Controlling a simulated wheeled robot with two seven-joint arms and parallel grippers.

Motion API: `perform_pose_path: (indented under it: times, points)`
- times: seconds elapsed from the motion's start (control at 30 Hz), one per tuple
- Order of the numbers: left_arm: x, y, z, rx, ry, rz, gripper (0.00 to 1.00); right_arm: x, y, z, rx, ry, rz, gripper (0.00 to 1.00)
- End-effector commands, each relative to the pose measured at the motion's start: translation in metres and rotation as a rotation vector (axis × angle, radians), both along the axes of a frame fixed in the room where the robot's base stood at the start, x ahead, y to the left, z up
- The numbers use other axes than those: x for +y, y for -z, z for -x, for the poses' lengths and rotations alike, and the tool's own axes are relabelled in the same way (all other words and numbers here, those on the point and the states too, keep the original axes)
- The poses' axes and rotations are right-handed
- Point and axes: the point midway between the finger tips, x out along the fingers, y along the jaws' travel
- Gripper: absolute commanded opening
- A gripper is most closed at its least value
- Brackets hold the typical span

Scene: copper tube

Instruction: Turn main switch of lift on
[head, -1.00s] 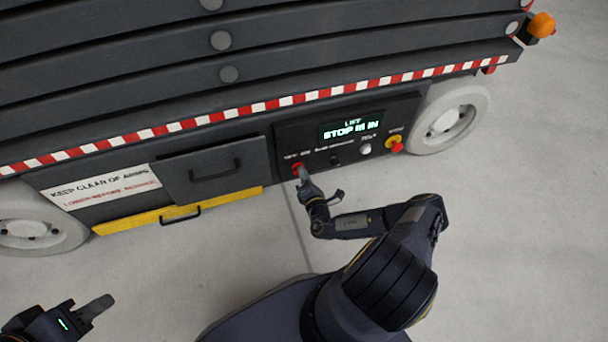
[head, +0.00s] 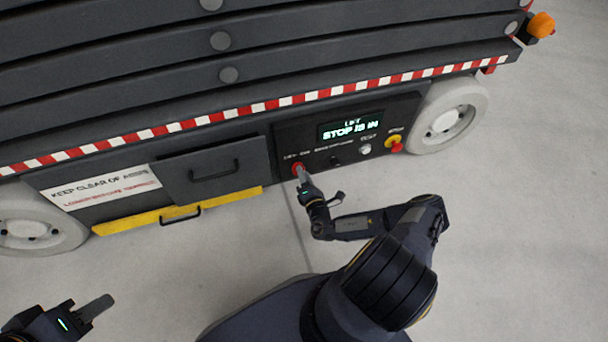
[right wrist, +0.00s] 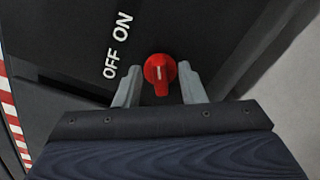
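The main switch (right wrist: 159,71) is a red rotary knob on the lift's dark control panel (head: 290,146); its ridge points down in the right wrist view. White OFF and ON lettering (right wrist: 118,47) stands left of it there. My right gripper (right wrist: 160,80) is open, with one finger on each side of the knob and a small gap showing on both sides. In the head view my right gripper (head: 303,177) partly covers the knob (head: 298,168). My left gripper (head: 97,307) is at the lower left, away from the lift; its opening cannot be made out.
The panel's display (head: 351,128) reads "STOP IS IN". A red stop button on yellow (head: 396,145) and a white button (head: 364,149) sit to the right. A drawer with a handle (head: 214,170) and a yellow bar (head: 160,216) are left. The floor in front is clear.

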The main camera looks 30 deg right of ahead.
Motion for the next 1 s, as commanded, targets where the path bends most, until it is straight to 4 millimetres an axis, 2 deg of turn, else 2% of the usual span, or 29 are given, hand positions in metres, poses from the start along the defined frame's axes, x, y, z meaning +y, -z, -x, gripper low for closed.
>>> perform_pose_path:
  times: [0.3, 0.43, 0.6, 1.0]
  points:
    - [0.0, -0.02, 0.0, 0.0, 0.0, 0.0, 0.36, 0.012, -0.002, 0.051, 0.004, 0.002, -0.005, 0.36]
    - [0.0, -0.023, 0.0, 0.0, 0.0, 0.0, 0.36, 0.016, -0.001, 0.065, 0.003, 0.001, -0.003, 0.36]
    - [0.0, -0.024, 0.0, 0.0, 0.0, 0.0, 0.36, 0.018, 0.0, 0.072, 0.0, 0.0, -0.002, 0.36]
    - [0.0, -0.023, 0.0, 0.0, 0.0, 0.0, 0.36, 0.017, 0.0, 0.072, 0.0, 0.0, -0.002, 0.36]
